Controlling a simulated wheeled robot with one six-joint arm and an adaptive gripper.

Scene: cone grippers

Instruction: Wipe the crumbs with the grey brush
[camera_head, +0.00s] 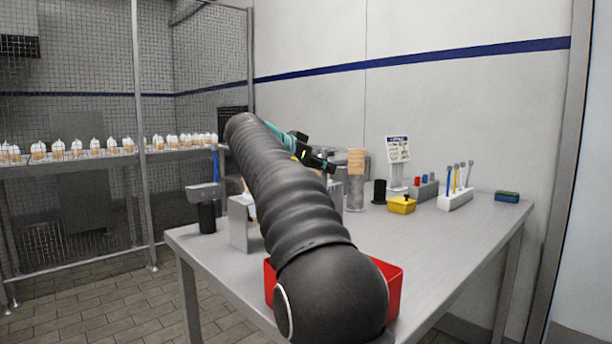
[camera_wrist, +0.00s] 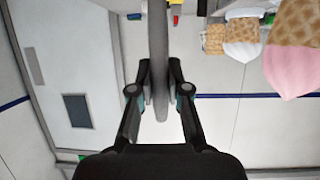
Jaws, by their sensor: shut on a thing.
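My gripper (camera_wrist: 159,72) is shut on a long grey thing (camera_wrist: 158,25), which runs up between its fingers in the wrist view. Its far end is out of that frame, so I cannot tell for sure that it is the grey brush. In the head view my gripper (camera_head: 318,161) is above the far part of the table (camera_head: 440,238), partly behind my dark arm. A white rack (camera_head: 455,201) at the table's right holds several upright tools, with blue, yellow and greyish handles. No crumbs can be made out; my arm hides much of the table.
A red bin (camera_head: 393,285) stands at the table's front, partly behind my arm. A yellow box (camera_head: 401,205), a blue-green sponge (camera_head: 507,197) and a wafer-cone stack (camera_head: 356,161) stand farther back. Large ice-cream cones (camera_wrist: 293,55) show in the wrist view. The table's front right is clear.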

